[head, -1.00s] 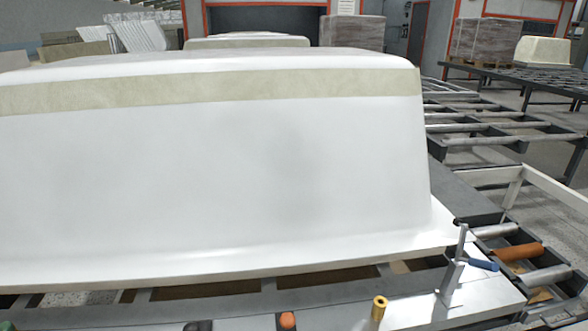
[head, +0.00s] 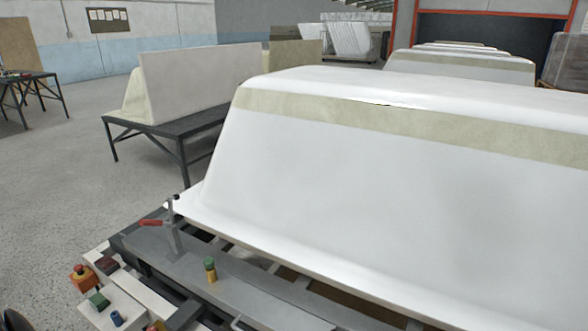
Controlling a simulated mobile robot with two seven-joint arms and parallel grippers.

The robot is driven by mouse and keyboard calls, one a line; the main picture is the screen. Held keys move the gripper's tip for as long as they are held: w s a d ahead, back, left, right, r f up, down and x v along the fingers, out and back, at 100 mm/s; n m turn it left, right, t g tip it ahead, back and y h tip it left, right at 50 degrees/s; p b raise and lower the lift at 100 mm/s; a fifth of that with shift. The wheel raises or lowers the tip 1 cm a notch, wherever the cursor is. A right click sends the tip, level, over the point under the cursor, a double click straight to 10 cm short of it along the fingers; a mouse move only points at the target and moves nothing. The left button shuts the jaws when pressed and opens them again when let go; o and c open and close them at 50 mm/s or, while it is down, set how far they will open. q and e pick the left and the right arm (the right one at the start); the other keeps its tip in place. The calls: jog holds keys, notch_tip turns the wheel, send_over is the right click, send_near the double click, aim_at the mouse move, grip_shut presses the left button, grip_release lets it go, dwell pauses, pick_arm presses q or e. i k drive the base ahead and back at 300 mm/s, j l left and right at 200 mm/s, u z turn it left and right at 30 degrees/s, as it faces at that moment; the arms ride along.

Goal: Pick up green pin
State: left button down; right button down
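A small upright pin with a green top and a yellowish body (head: 210,269) stands on the grey rail at the front of the frame, in the lower left of the head view. It is left of and in front of the large white bathtub shell (head: 370,180).
A toggle clamp with a red handle (head: 151,222) stands just left of the pin. A control box with a red emergency stop (head: 83,278) and a green button (head: 98,301) is at the lower left. A dark table (head: 180,126) bears shells behind; open floor lies left.

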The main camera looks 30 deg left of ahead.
aim_at(208, 262)
jog(key=u, duration=1.8)
